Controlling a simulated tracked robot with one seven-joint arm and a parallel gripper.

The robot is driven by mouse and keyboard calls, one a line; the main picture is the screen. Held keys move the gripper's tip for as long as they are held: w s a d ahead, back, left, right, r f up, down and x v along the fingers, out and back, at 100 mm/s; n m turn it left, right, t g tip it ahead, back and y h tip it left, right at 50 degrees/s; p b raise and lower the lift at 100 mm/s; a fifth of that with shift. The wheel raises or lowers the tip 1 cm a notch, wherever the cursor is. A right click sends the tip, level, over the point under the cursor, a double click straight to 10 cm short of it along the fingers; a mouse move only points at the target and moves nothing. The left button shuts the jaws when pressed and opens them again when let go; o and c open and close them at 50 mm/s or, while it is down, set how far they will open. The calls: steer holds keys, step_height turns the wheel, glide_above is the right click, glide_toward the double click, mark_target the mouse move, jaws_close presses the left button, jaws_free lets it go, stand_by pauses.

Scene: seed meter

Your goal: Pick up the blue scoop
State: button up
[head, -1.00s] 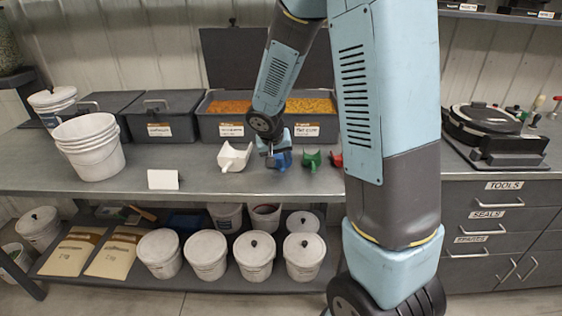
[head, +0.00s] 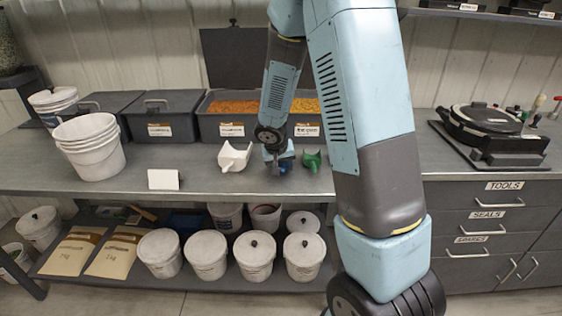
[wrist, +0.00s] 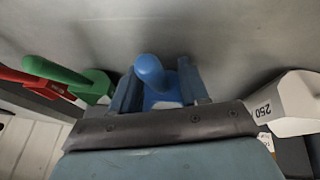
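The blue scoop stands on the grey bench, mostly hidden behind my gripper (head: 279,160) in the head view. In the wrist view its rounded blue handle (wrist: 150,72) rises between the two fingers of my gripper (wrist: 158,84). The fingers are apart, one on each side of the handle, with a gap showing on the right side. The scoop's bowl is largely hidden by the gripper body.
A white scoop (head: 235,157) stands close on the left and a green scoop (head: 312,160) close on the right. A red scoop (wrist: 22,77) lies beyond the green one. Bins of orange (head: 232,107) and yellow grain stand behind.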

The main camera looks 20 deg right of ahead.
jaws_close()
steer(key=shift+r, duration=0.1)
stand_by(0.3)
steer(key=shift+r, duration=0.25)
step_height(320, 180, up, 2)
steer(key=shift+r, duration=0.2)
steer(key=s+r, duration=0.1)
steer(key=r, duration=0.1)
steer(key=s+r, duration=0.2)
steer(key=s+a+r, duration=0.1)
steer(key=s+r, duration=0.1)
steer(key=shift+s+r, duration=0.1)
steer(key=shift+r, duration=0.05)
steer(key=s+a+r, duration=0.1)
steer(key=s+r, duration=0.2)
steer(key=s, duration=0.5)
steer(key=shift+s+a+r, duration=0.3)
steer(key=shift+s, duration=0.05)
